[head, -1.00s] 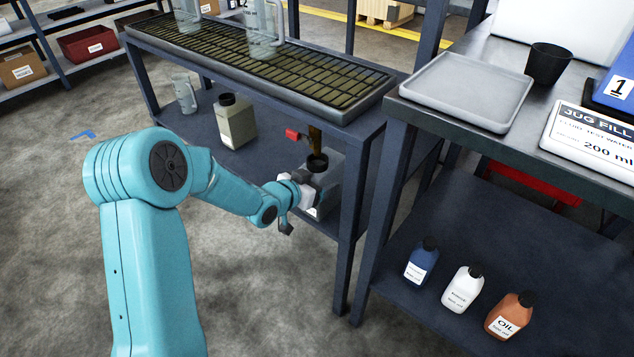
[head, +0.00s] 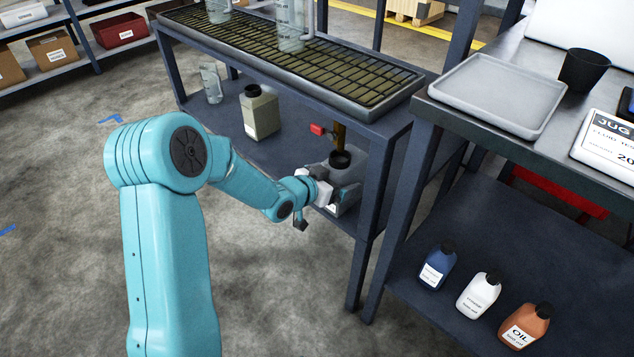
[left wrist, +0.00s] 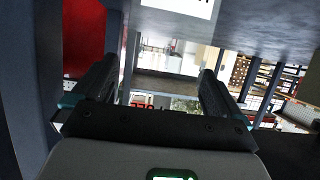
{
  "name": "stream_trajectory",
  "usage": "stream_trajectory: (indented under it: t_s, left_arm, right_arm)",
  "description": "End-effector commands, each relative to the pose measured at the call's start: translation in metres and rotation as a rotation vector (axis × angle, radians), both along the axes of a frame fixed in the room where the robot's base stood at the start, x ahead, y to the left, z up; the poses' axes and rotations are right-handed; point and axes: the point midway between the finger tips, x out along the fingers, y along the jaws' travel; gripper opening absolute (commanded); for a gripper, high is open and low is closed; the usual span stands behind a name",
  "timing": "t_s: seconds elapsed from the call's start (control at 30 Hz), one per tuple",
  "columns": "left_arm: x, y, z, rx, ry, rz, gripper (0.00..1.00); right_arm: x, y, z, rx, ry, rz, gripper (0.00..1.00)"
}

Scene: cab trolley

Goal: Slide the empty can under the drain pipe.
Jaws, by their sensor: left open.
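A grey can (head: 347,174) with a black neck and a white label stands on the lower shelf of the rack. Its neck is directly below the brass drain pipe (head: 339,135), which has a red valve handle (head: 317,129). A beige can (head: 260,116) with a dark cap stands farther left on the same shelf. My left gripper (head: 322,190) is open at the near left side of the grey can; I cannot tell whether it touches it. Its two spread fingers (left wrist: 158,90) show in the left wrist view. My right gripper is not in view.
A clear jug (head: 211,83) stands at the shelf's left end. The rack's front leg (head: 370,220) is right of my gripper. A workbench with a grey tray (head: 498,95) is at right, with several bottles (head: 480,294) below. The floor at left is clear.

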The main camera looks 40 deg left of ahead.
Motion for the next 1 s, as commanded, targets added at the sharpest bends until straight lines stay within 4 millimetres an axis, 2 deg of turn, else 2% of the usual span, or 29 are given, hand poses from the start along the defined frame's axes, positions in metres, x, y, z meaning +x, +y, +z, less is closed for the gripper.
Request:
stream_trajectory:
  t_s: [0.3, 0.5, 0.7, 0.93, 1.0]
  left_arm:
    - [-0.075, 0.007, 0.037, 0.001, -0.001, 0.005, 1.00]
    - [-0.116, 0.010, 0.052, 0.001, 0.000, 0.004, 1.00]
    - [-0.135, 0.011, 0.058, 0.000, -0.001, 0.001, 1.00]
    - [-0.138, 0.011, 0.059, 0.000, -0.002, 0.000, 1.00]
    - [-0.135, 0.005, 0.060, 0.000, -0.007, -0.015, 1.00]
  right_arm:
    - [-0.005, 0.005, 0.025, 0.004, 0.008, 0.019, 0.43]
    - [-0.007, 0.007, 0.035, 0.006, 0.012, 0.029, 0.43]
    - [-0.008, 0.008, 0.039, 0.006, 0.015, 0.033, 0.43]
    - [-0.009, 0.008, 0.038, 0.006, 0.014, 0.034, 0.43]
    - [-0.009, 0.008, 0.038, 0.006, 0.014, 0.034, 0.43]
